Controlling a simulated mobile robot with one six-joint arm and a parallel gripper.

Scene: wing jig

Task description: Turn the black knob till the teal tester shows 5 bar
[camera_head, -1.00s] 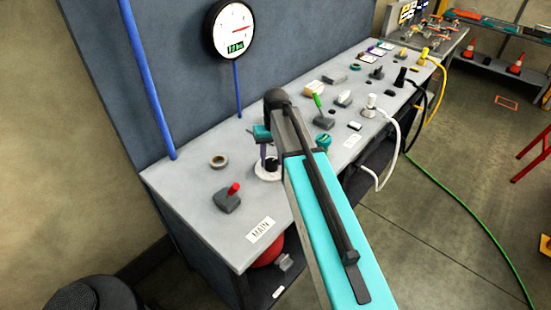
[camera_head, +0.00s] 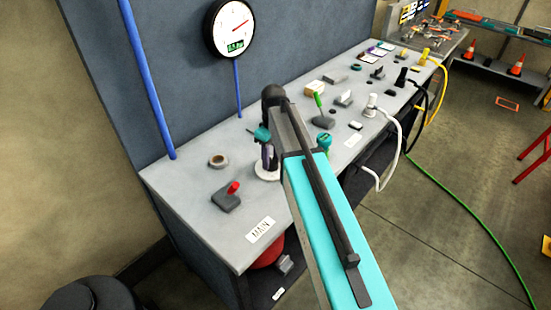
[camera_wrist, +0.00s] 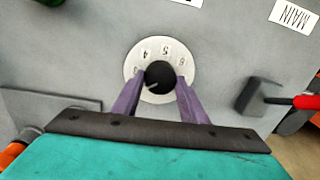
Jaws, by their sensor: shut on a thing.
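The black knob (camera_wrist: 160,72) sits on a white dial (camera_wrist: 134,63) with numbers around it; 4, 5 and 6 are readable. In the wrist view my gripper (camera_wrist: 159,78) has its purple fingers shut on the knob, one on each side. A pale mark shows low on the knob's left side. In the head view the white dial (camera_head: 266,174) is under my gripper (camera_head: 268,163) on the bench. A round gauge (camera_head: 229,28) with white face, red needle and green display hangs on the wall; its digits are too small to read surely. I cannot pick out a separate teal tester.
A grey block with a red lever (camera_head: 228,199) and a tape ring (camera_head: 218,161) lie left of the dial on the bench (camera_head: 190,190). A MAIN label (camera_head: 261,230) is near the front edge. A green-handled switch (camera_head: 321,115) and several plugs stand farther right.

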